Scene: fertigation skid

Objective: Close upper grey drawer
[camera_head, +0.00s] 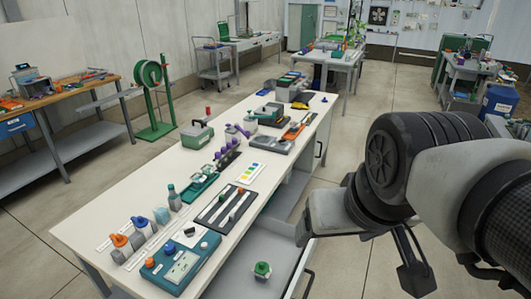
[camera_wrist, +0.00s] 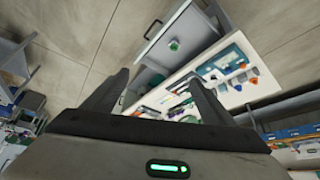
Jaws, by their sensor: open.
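The grey drawer (camera_head: 232,286) is pulled out from the near right side of the long white bench, at the bottom of the head view. Its dark bar handle (camera_head: 308,284) is on the front. A small item with a green top (camera_head: 262,269) stands inside. In the wrist view the drawer (camera_wrist: 196,24) is at the top centre, with its handle (camera_wrist: 153,29) at its left. My gripper (camera_head: 408,262) is to the right of the drawer, apart from it. The wrist view shows its fingers (camera_wrist: 157,75) spread and empty.
Another dark handle (camera_head: 319,149) is on the bench's far right side. Floor (camera_head: 345,270) is clear to the right of the drawer. A blue drum (camera_head: 498,103) stands at the far right.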

